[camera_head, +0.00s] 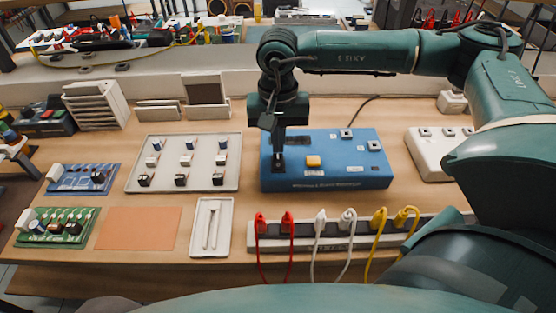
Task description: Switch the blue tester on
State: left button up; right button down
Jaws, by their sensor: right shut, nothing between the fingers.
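The blue tester (330,172) lies flat on the wooden bench, with a yellow button (313,161) and several small pale sockets or switches on its top. My right gripper (279,165) reaches down from above onto the left part of the tester's top. It is shut and empty. Its fingertips are at or just above a dark switch area near the tester's front left; I cannot tell whether they touch. The gripper hides part of that area, so the switch position cannot be made out. My left gripper is not in view.
A tray of small parts (131,176) lies left of the tester. In front is a strip (335,241) with red, white and yellow plugs and leads. A white box (429,168) stands to the right. Green (56,227) and blue boards (83,178) lie at the left.

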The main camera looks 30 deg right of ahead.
aim_at(278, 156)
jog(key=shift+f+b, duration=0.85)
jog(key=shift+f, duration=0.1)
dwell(0.6)
jog(key=shift+r, duration=0.1)
jog(key=shift+r+p, duration=2.15)
jog(key=shift+r, duration=1.35)
jog(key=shift+f, duration=0.1)
